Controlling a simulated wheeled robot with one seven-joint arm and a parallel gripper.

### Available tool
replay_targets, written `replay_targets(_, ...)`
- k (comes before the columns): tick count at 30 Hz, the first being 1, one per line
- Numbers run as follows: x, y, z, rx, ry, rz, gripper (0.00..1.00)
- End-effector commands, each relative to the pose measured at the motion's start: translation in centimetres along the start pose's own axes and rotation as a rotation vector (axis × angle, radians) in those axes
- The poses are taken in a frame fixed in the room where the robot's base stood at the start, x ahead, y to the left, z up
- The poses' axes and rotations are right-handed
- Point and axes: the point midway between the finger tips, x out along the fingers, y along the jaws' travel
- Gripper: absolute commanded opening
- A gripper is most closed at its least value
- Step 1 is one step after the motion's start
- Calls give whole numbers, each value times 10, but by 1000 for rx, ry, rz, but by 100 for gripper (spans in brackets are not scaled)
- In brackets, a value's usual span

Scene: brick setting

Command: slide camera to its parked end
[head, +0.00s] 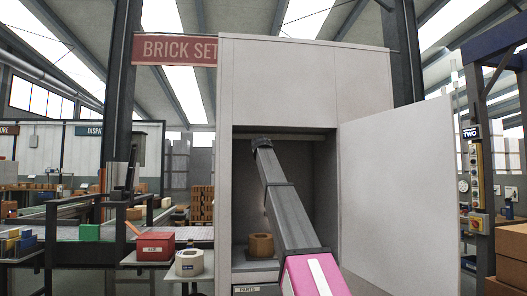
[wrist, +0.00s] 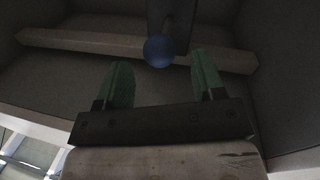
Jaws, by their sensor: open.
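In the wrist view a round blue knob (wrist: 158,51) sits on a dark upright block (wrist: 172,16), which crosses a pale rail (wrist: 85,42). The block may be the camera of the task; its shape is too dark to be sure. My gripper (wrist: 159,64) has two green fingers, spread open, with nothing between their pads. The knob shows level with the fingertips, between them in the picture; I cannot tell its depth. In the head view my arm reaches into an open grey cabinet (head: 275,66), and the rail and knob cannot be made out.
The cabinet door (head: 397,190) stands open on the right. A tan hollow block (head: 261,246) sits low inside the cabinet. A red box (head: 155,246) and a cream ring-shaped piece (head: 189,263) stand outside at the left. Cabinet walls enclose the gripper closely.

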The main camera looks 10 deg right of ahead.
Motion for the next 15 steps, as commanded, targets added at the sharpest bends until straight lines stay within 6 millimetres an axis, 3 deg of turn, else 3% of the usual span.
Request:
replay_targets(1,14,0,-2,0,-1,0,62)
replay_targets(6,42,0,0,0,-2,1,62)
replay_targets(15,57,0,1,0,-1,0,62)
